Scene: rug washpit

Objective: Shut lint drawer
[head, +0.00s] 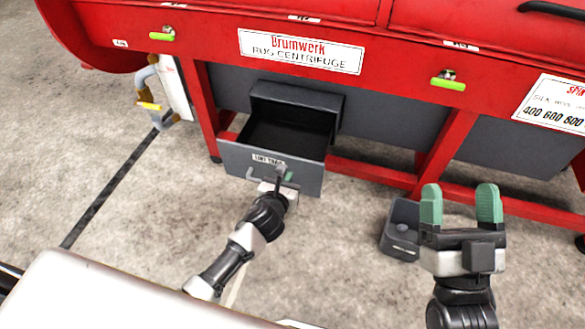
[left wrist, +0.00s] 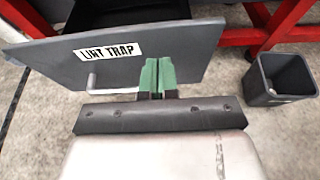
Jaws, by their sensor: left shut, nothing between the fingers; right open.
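The grey lint drawer (head: 228,158) stands pulled out from its dark housing (head: 318,97) under the red centrifuge in the head view. Its front carries a "LINT TRAP" label and a pale bar handle, and shows large in the left wrist view (left wrist: 195,48). My left gripper (head: 284,174) is shut and empty, its green fingertips at the drawer front, right of the handle (left wrist: 92,82). It also shows in the left wrist view (left wrist: 157,76). I cannot tell whether the fingertips touch the front. My right gripper (head: 460,204) is open and empty, right of the drawer.
A small dark open bin (head: 401,226) stands on the floor between the drawer and my right gripper; it also shows in the left wrist view (left wrist: 281,80). Red frame legs (head: 447,149) flank the drawer. A dark strip (head: 112,186) runs along the floor at left.

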